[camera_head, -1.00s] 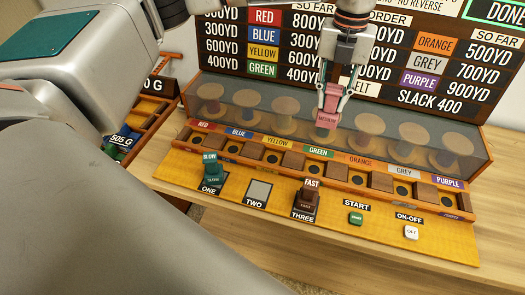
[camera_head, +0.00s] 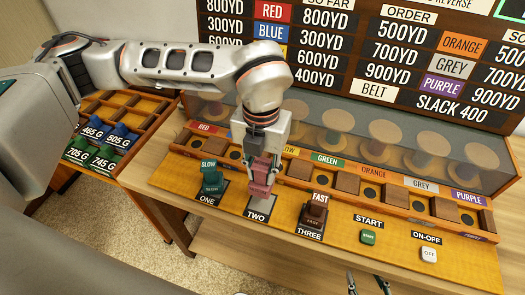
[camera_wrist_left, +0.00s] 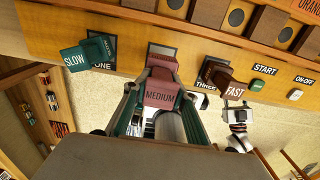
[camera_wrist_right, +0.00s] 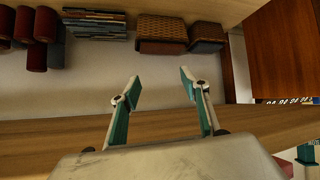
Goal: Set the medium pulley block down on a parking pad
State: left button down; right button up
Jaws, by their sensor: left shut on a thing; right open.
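The medium pulley block (camera_head: 261,187) is dusky red; its "MEDIUM" label shows in the left wrist view (camera_wrist_left: 160,95). My left gripper (camera_head: 263,176) is shut on it and holds it at the pad marked TWO (camera_head: 258,207). The block hides part of that pad; I cannot tell whether it touches it. The teal slow block (camera_head: 211,179) stands on pad ONE (camera_head: 208,199). The brown fast block (camera_head: 314,213) stands on pad THREE (camera_head: 310,235). My right gripper (camera_wrist_right: 155,85) is open and empty; its fingers show at the head view's bottom edge (camera_head: 368,286).
The START button (camera_head: 368,237) and ON-OFF button (camera_head: 429,254) are to the right on the yellow panel. A row of wooden blocks and colour labels runs behind the pads. A tray with several weights (camera_head: 97,144) is at the left.

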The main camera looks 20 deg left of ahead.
jog(key=shift+s+f, duration=0.1)
jog(key=shift+s, duration=0.2)
pick_arm(q)
jog(key=shift+s, duration=0.1)
pick_arm(e)
jog(key=shift+f, duration=0.1)
